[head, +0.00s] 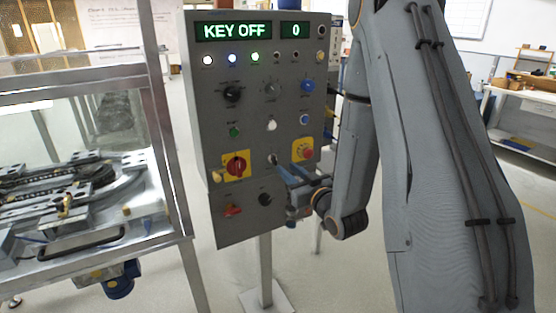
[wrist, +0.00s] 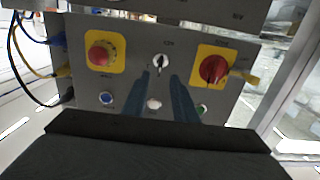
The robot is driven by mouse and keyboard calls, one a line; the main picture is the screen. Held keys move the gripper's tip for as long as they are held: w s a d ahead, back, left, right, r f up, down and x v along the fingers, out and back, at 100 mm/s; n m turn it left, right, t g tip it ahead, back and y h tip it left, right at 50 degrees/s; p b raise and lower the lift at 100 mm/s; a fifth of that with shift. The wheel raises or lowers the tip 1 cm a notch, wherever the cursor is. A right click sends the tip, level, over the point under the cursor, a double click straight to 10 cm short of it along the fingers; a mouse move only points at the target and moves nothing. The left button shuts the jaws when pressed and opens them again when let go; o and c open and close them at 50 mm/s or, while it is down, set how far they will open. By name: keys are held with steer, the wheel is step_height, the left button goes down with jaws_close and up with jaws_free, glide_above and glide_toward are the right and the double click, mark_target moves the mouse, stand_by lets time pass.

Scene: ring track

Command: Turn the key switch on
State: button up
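The grey control panel (head: 230,110) has a display reading "KEY OFF" and a second one reading "0". The key switch (head: 272,158) is a small round silver lock low on the panel, between a red rotary switch on a yellow plate and a red button on a yellow plate. In the wrist view the key switch (wrist: 160,62) shows a dark upright key or slot. My gripper (wrist: 162,76) has two blue fingers, apart with a gap between them, pointing at the key switch. The fingertips (head: 281,170) are close to the panel in the head view; contact cannot be told.
The red rotary switch (wrist: 214,68) and the red button (wrist: 102,55) flank the key switch. A blue button (wrist: 106,98) and a white button (wrist: 154,104) are near the fingers. A glass-walled machine (head: 90,170) stands left of the panel; cables hang beside the panel.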

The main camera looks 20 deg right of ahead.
mark_target(276, 158)
steer(key=w, duration=0.2)
steer(key=w+a+p, duration=0.1)
steer(key=w, duration=0.2)
steer(key=w+p, duration=0.1)
steer(key=w, duration=0.1)
steer(key=shift+w+a+r, duration=0.15)
steer(key=shift+w+a, duration=0.15)
jaws_close()
